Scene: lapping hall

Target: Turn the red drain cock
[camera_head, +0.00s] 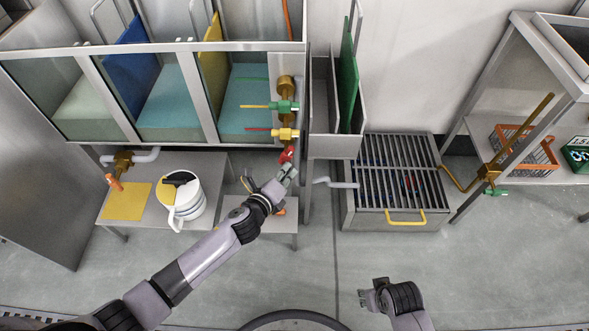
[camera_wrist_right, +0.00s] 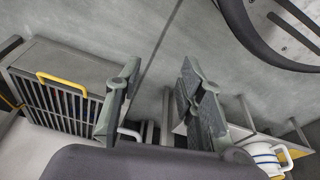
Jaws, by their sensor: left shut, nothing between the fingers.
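The red drain cock (camera_head: 286,155) sits at the bottom of a brass pipe at the right end of the glass tanks, below a yellow valve (camera_head: 285,134) and a green valve (camera_head: 283,107). My left gripper (camera_head: 287,171) is shut and empty just below the red cock. It partly overlaps the cock in the picture, and I cannot tell whether they touch. My right gripper (camera_head: 369,291) is low over the floor, far from the cock. In the right wrist view its fingers (camera_wrist_right: 160,78) are apart with nothing between them.
A white pot (camera_head: 186,203) and a yellow cloth (camera_head: 134,201) are on the low bench left of my left arm. A grated box (camera_head: 391,226) with a yellow handle stands right of the cock. An orange basket (camera_head: 524,150) is on the right shelf. The floor between is clear.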

